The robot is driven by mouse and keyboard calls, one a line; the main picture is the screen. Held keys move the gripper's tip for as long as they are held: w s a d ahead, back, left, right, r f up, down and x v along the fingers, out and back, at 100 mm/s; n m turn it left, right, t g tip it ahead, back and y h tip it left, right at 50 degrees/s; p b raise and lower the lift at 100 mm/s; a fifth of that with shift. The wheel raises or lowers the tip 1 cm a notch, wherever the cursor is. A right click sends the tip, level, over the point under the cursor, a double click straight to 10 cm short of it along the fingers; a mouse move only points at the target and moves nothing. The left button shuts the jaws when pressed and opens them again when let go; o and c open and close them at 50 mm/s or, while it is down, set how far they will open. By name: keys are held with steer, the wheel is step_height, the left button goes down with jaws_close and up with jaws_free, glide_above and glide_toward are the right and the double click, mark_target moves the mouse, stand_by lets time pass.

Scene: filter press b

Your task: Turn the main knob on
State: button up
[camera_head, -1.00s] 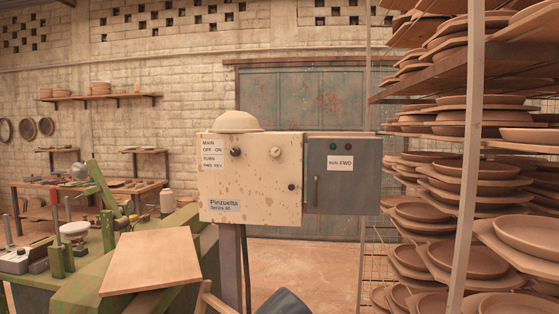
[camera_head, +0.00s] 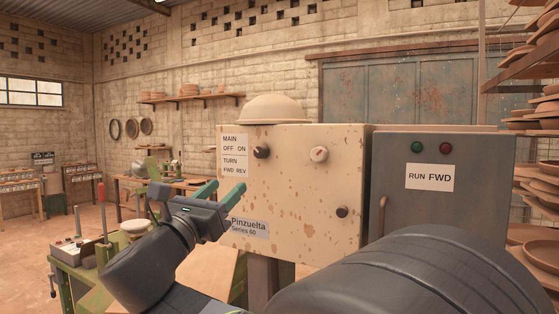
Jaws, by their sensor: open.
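The cream, rust-spotted control box (camera_head: 290,195) stands in the middle of the head view. A label reading MAIN, OFF, ON, TURN, FWD, REV (camera_head: 233,155) is at its upper left. The dark main knob (camera_head: 262,152) is just right of that label; its exact setting is hard to tell. A pale knob (camera_head: 319,154) sits further right and a small dark knob (camera_head: 342,212) is below it. My gripper (camera_head: 229,186) is open and empty, its green fingers in front of the box's left edge, below and left of the main knob, apart from it.
A grey cabinet (camera_head: 440,190) with a handle, green and red lamps and a RUN FWD label adjoins the box on the right. A domed pale object (camera_head: 270,109) sits on top. A green bench (camera_head: 75,262) is at lower left; plate racks stand at right.

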mark_target(258, 155)
steer(key=p+x, duration=0.3)
steer(key=x, duration=1)
steer(key=shift+w+d+r, duration=0.1)
steer(key=shift+w+r, duration=0.05)
steer(key=shift+r, duration=0.1)
steer(key=c, duration=1)
steer(key=shift+o, duration=0.2)
